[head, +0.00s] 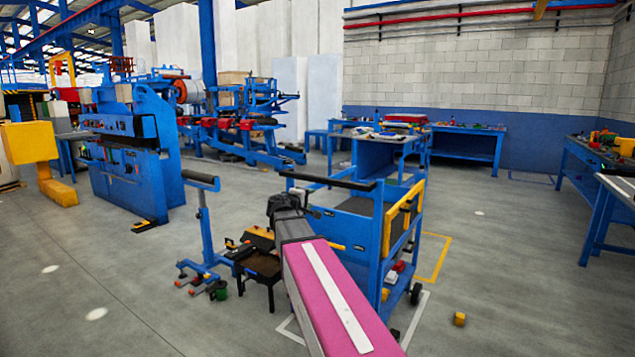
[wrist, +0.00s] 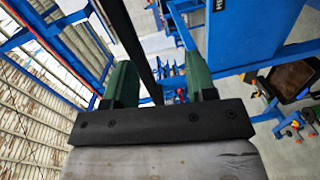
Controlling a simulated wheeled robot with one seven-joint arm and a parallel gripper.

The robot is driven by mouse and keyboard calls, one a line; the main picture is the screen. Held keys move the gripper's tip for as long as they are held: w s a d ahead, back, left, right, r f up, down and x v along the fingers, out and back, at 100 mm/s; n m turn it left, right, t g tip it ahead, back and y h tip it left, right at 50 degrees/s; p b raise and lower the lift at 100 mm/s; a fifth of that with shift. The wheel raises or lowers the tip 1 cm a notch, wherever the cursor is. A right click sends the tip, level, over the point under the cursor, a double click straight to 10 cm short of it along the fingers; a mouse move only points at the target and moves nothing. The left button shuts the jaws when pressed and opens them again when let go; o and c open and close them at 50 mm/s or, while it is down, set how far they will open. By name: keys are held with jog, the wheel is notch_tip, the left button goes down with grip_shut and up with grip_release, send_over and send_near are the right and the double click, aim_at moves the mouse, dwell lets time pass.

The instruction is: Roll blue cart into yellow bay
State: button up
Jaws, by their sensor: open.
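The blue cart (head: 372,250) stands in front of me with a black handle bar (head: 327,181) along its upper near-left side and a yellow panel on its right. The yellow bay (head: 436,262) is a yellow outline on the floor behind and right of the cart, partly hidden by it. My gripper (head: 284,203) is just left of the handle in the head view. In the wrist view, its green fingers (wrist: 161,82) are open, and a dark bar, seemingly the handle, runs between them. I cannot tell whether they touch it.
White floor lines (head: 414,322) lie around the cart's near end. A yellow block (head: 459,319) sits on the floor at right. A blue roller stand (head: 205,232) and low black table (head: 262,268) stand left. A blue workbench (head: 376,150) is behind. Floor at right is mostly open.

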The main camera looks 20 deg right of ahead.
aim_at(320, 181)
jog(key=shift+n+t+h, duration=0.4)
jog(key=shift+t+h, duration=0.1)
jog(key=w+d+r, duration=0.1)
jog(key=w+d, duration=0.1)
jog(key=w+d+r, duration=0.1)
jog(key=w+d, duration=0.2)
jog(key=w+d+r, duration=0.2)
jog(key=w+d, duration=0.1)
jog(key=shift+w+d, duration=0.1)
jog(key=shift+d, duration=0.05)
grip_shut()
